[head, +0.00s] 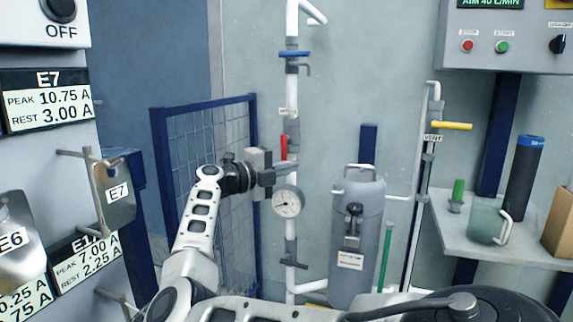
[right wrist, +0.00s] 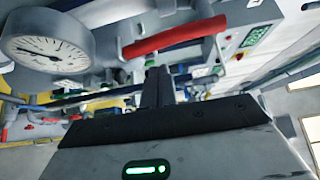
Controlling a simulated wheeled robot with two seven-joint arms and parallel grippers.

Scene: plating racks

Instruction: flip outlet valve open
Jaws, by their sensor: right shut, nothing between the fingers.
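A vertical pale pipe (head: 292,90) carries several valves. A red lever (head: 284,147) stands upright along it, under a small tag (head: 288,111) too small to read. The red lever also shows in the right wrist view (right wrist: 172,38), just beyond the fingers. My right gripper (head: 288,167) is shut and empty, its fingers pointing right at the pipe just below the red lever. Its fingers show in the right wrist view (right wrist: 158,86); I cannot tell whether they touch the lever. A blue handle (head: 295,54) lies level higher up. My left gripper is not in view.
A round gauge (head: 287,202) hangs just below my right gripper. A grey tank (head: 356,235) stands right of the pipe. A yellow handle (head: 452,126) sticks out at right. A blue mesh fence (head: 205,103) and a rack with tagged plates (head: 115,193) are left.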

